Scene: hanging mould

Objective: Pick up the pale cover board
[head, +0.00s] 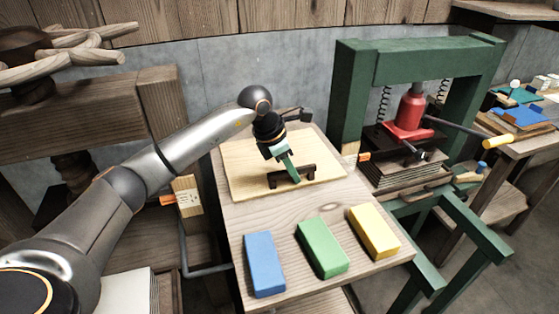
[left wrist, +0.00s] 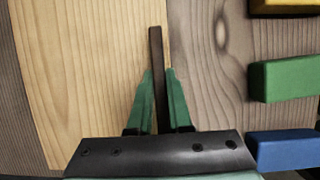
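The pale cover board (head: 245,170) lies flat on the wooden table, with a dark raised bar handle (head: 303,174) near its front edge. It also fills much of the left wrist view (left wrist: 85,70), where the handle (left wrist: 156,50) runs up between the fingers. My left gripper (head: 293,175) reaches down from above onto the handle. Its green fingers (left wrist: 158,85) are close together, one on each side of the handle, and look shut on it. The finger contact is partly hidden. My right gripper is not in view.
Blue (head: 263,264), green (head: 321,248) and yellow (head: 373,231) blocks lie along the table front (head: 345,282). A green press frame (head: 350,95) with a red jack (head: 409,115) stands right of the table. A wooden beam (head: 85,115) is at the left.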

